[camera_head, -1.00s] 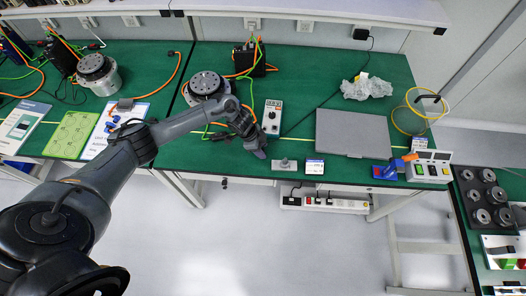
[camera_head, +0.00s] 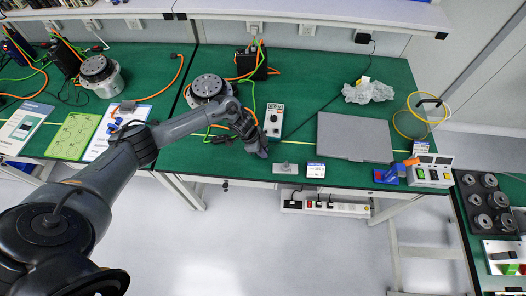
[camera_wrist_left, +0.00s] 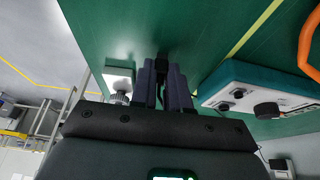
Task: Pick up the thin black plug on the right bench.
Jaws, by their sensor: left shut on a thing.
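My left gripper (camera_head: 260,150) is at the front part of the right green bench (camera_head: 230,160), just below the white control box (camera_head: 273,122) in the head view. In the left wrist view its two fingers (camera_wrist_left: 162,80) are shut on the thin black plug (camera_wrist_left: 162,58), whose dark end shows past the fingertips. A thin black cable runs back between the fingers. In the head view the plug is hidden by the gripper. The plug is close to the green surface; I cannot tell whether it touches. My right gripper is in neither view.
A grey flat panel (camera_head: 354,138) lies right of my gripper, with a small grey part (camera_head: 285,168) near the front edge. A round actuator (camera_head: 207,86) and black box (camera_head: 250,64) with orange cables stand behind. Open bench lies between the box and crumpled plastic (camera_head: 368,91).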

